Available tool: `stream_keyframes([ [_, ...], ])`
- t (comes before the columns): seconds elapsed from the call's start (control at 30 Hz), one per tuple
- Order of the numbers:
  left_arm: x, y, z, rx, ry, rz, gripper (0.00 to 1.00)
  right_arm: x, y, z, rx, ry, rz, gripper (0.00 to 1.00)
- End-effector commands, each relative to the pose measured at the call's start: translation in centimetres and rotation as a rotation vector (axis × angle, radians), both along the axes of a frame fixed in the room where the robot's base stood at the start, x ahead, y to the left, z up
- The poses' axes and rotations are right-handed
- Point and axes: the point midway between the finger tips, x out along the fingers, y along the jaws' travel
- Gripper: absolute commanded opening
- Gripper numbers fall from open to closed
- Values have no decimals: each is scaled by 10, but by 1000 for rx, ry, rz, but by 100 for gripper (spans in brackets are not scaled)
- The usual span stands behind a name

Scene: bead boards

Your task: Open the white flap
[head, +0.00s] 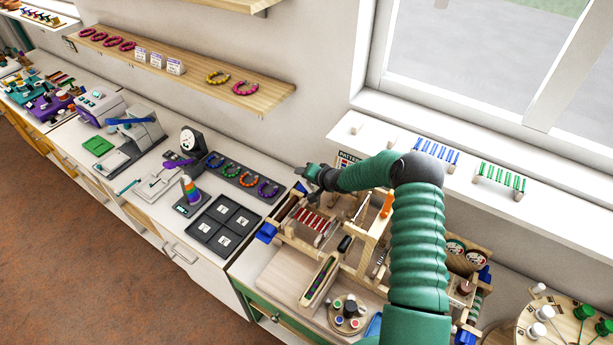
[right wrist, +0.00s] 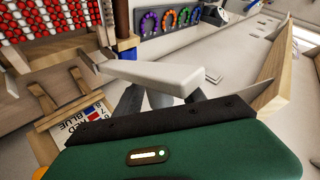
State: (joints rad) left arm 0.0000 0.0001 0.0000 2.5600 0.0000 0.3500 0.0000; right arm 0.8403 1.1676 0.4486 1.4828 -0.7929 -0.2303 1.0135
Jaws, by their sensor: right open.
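A thick white slab, which looks like the white flap (right wrist: 160,77), lies across the right wrist view just beyond my right gripper. The grey fingers of my right gripper (right wrist: 165,95) are spread apart, and their tips are hidden behind the slab. I cannot tell whether they touch it. In the head view my right gripper (head: 304,178) is at the left end of the green arm, above the back left of the wooden bead board. The flap cannot be made out there. My left gripper is not in view.
The wooden bead board (head: 300,238) has red bead rows and upright parts under the arm. A dark tray of coloured bead rings (head: 240,174) lies left of the gripper. A printed card (right wrist: 78,125) and red and white beads (right wrist: 45,28) are close by in the wrist view.

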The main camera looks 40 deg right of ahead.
Motion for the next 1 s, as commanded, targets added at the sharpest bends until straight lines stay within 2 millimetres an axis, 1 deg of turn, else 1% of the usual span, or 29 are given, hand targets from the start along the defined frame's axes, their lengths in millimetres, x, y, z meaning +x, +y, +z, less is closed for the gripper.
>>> stream_keyframes([
  [0.17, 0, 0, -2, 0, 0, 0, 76, -4, -1, 4, -1, -1, -1, 47],
  [0.27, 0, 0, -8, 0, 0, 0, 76, -17, -1, 13, -2, -1, -1, 47],
  [0.37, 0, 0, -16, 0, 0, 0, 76, -37, -2, 30, -3, -3, -4, 47],
  [0.5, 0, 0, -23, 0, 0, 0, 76, -71, -1, 56, -3, -1, -4, 47],
  [0.6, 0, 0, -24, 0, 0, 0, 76, -94, 0, 75, -2, 0, -5, 47],
  [0.7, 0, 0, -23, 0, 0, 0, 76, -111, 1, 90, -2, 2, -4, 47],
  [0.8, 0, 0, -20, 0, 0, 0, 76, -122, 1, 100, 1, 2, -2, 47],
  [1.0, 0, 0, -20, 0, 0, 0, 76, -128, 3, 104, 1, 2, 1, 47],
])
